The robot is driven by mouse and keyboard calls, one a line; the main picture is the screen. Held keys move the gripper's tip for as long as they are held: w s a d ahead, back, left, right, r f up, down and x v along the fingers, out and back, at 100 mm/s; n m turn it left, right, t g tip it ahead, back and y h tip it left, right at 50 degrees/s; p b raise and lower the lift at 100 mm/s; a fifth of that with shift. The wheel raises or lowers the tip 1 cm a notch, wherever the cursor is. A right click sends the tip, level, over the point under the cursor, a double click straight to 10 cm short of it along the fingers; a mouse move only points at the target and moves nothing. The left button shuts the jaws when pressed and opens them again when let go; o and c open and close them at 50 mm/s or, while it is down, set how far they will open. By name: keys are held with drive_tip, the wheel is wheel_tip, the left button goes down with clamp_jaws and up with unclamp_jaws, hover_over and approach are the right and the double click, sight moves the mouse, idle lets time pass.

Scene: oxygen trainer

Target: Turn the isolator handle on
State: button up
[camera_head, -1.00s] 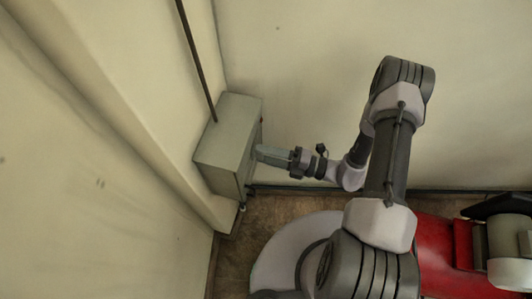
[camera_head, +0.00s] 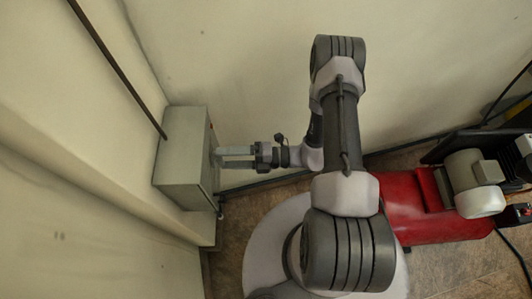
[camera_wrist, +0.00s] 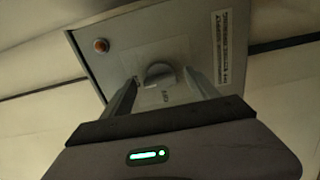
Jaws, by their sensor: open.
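The isolator handle (camera_wrist: 159,74) is a grey rotary knob on the front face of a grey box (camera_head: 182,160) mounted on the wall. The box's front panel (camera_wrist: 125,62) fills the upper middle of the wrist view. My gripper (camera_head: 219,158) is open and points at that face. In the wrist view its two fingers (camera_wrist: 160,84) stand on the left and right of the handle, with a gap on each side. I cannot tell whether the tips reach as deep as the handle. The handle is not visible in the head view.
An orange-red round lamp or button (camera_wrist: 101,45) sits at the panel's upper left. A white printed label (camera_wrist: 222,48) is on its right. A dark conduit (camera_head: 118,68) runs down to the box top. A red machine (camera_head: 413,205) stands on the floor at right.

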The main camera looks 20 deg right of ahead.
drive_tip(key=p+v, duration=0.2)
drive_tip(key=v, duration=1.4)
drive_tip(key=shift+s+d, duration=0.15)
drive_tip(key=shift+d, duration=0.2)
drive_tip(key=s+a+r+m+h+b, duration=0.1)
drive_tip(key=r+m+h, duration=0.4)
drive_tip(key=r+m, duration=0.5)
drive_tip(key=s+a+r+m+h+b, duration=0.1)
drive_tip(key=a+r+m+h, duration=0.4)
drive_tip(key=r+m, duration=0.5)
drive_tip(key=s+a+r+m+h+b, duration=0.1)
drive_tip(key=s+a+r+m+h, duration=0.2)
drive_tip(key=r+m, duration=0.7)
drive_tip(key=m+h, duration=0.2)
drive_tip(key=m, duration=0.4)
drive_tip(key=shift+s+a, duration=0.25)
drive_tip(key=shift+s, duration=0.1)
